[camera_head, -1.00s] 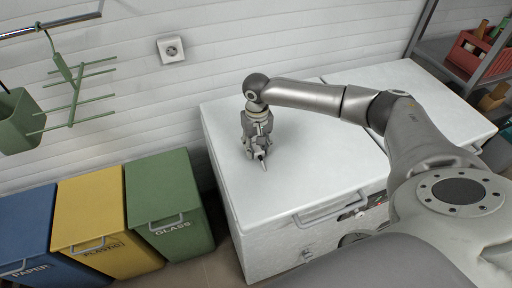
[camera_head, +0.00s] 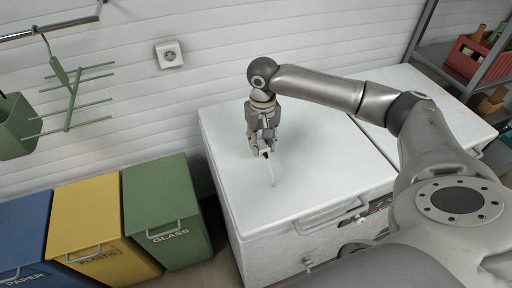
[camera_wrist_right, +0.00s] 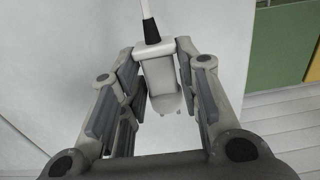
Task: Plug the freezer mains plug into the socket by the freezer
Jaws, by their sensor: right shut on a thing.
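The white freezer mains plug (camera_wrist_right: 160,82) is between the fingers of my right gripper (camera_wrist_right: 158,92) in the right wrist view. Its pins point toward the palm side, and a black sleeve and white cable run off the other end. In the head view, my right gripper (camera_head: 263,152) is shut on the plug above the white chest freezer lid (camera_head: 315,170), with the pale cable (camera_head: 271,172) hanging below. The wall socket (camera_head: 169,54) is on the white wall, left of the gripper and apart from it. My left gripper is not in view.
Blue, yellow and green bins (camera_head: 168,205) stand left of the freezer. A green rack (camera_head: 74,95) hangs from a rail at the far left. A shelf with a red crate (camera_head: 472,52) is at the right. The wall around the socket is clear.

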